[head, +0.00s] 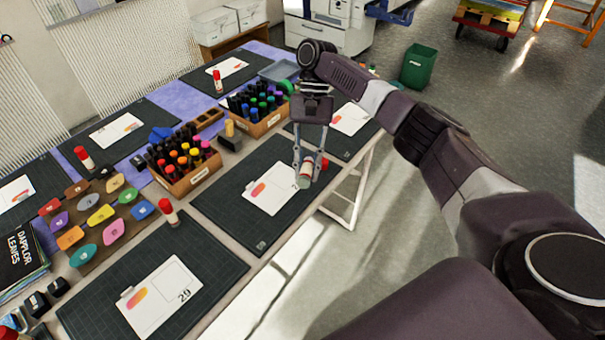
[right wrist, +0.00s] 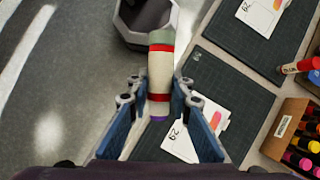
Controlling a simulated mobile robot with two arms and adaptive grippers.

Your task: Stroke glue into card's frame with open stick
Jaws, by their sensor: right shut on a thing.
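My right gripper (head: 307,176) is shut on the glue stick (head: 304,179), above the right part of a white card (head: 272,190) on a dark cutting mat (head: 225,206). In the right wrist view the gripper (right wrist: 158,100) has its blue fingers on both sides of the stick (right wrist: 160,70). The stick has a pale body and red bands, and a purple end shows uncapped near the card. The card (right wrist: 186,142) carries an orange-pink patch and a number. I cannot tell whether the stick touches it. My left gripper is not in view.
A small red thing (head: 325,163) shows just behind the gripper. Boxes of bottles (head: 184,172) and (head: 262,124) stand left of and behind the mat. Another glue stick (head: 168,211) stands near a front card (head: 160,296). Coloured pads (head: 100,214) lie at left.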

